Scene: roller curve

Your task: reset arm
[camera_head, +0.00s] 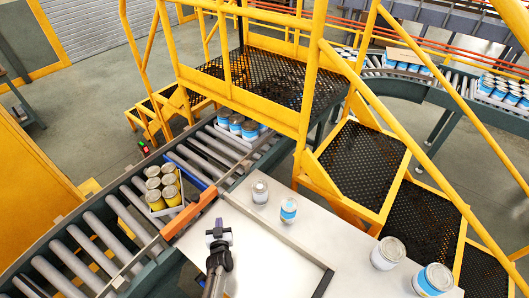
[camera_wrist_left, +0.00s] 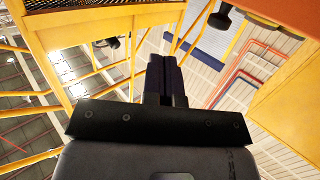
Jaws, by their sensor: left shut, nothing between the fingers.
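My left gripper (camera_head: 218,229) is over the white table (camera_head: 262,262), near its left side. It is shut and empty. In the left wrist view its two fingers (camera_wrist_left: 166,62) are together, pointing up toward the ceiling and yellow framework, with nothing between them. My right gripper is in neither view. Two small cans, a white one (camera_head: 260,191) and a blue-and-white one (camera_head: 288,209), stand on the table behind the left gripper, apart from it. Two larger cans, one white (camera_head: 387,253) and one blue-and-white (camera_head: 432,280), stand at the table's right.
A roller conveyor (camera_head: 100,238) runs along the left, carrying a tray of yellow cans (camera_head: 163,188) and a tray of blue cans (camera_head: 240,127). An orange bar (camera_head: 188,213) lies by the table's edge. Yellow stairs (camera_head: 365,165) rise behind the table. The table's middle is clear.

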